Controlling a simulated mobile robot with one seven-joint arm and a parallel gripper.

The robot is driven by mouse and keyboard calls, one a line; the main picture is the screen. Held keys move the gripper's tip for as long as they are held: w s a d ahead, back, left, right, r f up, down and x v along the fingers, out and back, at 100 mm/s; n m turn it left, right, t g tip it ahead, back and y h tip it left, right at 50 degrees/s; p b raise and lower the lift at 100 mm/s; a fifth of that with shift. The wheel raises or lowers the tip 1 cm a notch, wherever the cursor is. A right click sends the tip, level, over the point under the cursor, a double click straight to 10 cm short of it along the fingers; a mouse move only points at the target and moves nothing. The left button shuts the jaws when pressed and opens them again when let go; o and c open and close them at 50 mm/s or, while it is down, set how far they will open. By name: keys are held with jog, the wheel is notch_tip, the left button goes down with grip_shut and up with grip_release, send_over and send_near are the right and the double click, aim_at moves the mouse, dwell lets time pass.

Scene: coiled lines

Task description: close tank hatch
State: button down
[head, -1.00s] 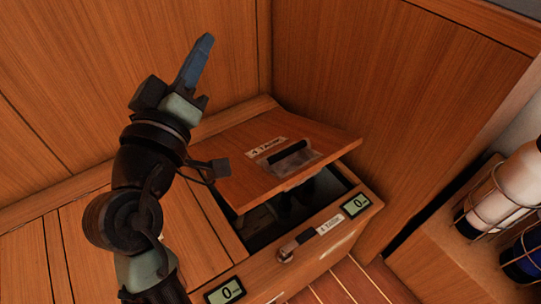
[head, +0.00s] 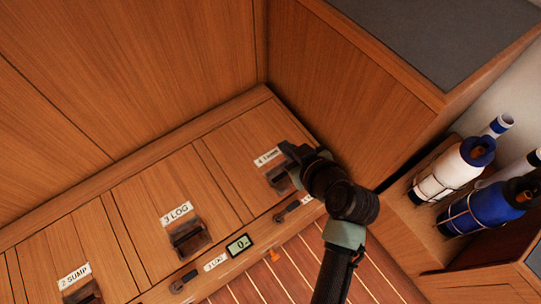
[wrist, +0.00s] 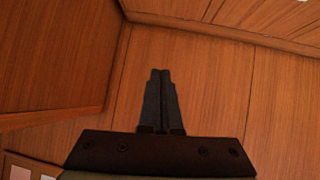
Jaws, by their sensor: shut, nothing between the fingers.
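The tank hatch (head: 240,140) is a wooden lid with a "TANK" label (head: 268,157), at the right end of the row of hatches in the head view. It lies down in its opening, and no gap shows along the edges in sight. Its recessed dark pull (head: 278,180) is partly hidden by my arm. A dark lever (head: 290,208) sits on the front strip below it. My gripper (head: 284,148) is over the hatch's right front part; contact cannot be told. In the wrist view my gripper's fingers (wrist: 160,72) are together and empty, in front of wood panels.
The log hatch (head: 170,205) and sump hatch (head: 78,272) lie to the left, both flat. A display (head: 239,245) is on the front strip. White bottle (head: 450,170) and blue bottle (head: 490,205) stand in racks at right. Wood walls rise behind and right.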

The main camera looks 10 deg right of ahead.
jog(key=s+a+f+g+y, duration=0.1)
jog(key=s+f, duration=0.3)
jog(key=w+a+f+b, duration=0.2)
jog(key=w+f, duration=0.2)
jog(key=f, duration=0.6)
jog(key=shift+w+a+b, duration=0.25)
jog(key=shift+w+b, duration=0.05)
jog(key=shift+w, duration=0.1)
jog(key=s+f+b, duration=0.1)
jog(key=f+b, duration=0.3)
jog(key=b, duration=0.2)
jog(key=s+d+f+t+b, duration=0.1)
jog(key=f+b, duration=0.4)
jog(key=b, duration=0.1)
jog(key=s+f+t+y+b, duration=0.1)
jog(key=s+f+b, duration=0.1)
jog(key=f+b, duration=0.2)
jog(key=shift+s+d+f+b, duration=0.1)
jog(key=shift+d+f+b, duration=0.25)
jog(key=shift+b, duration=0.85)
jog(key=shift+r, duration=0.2)
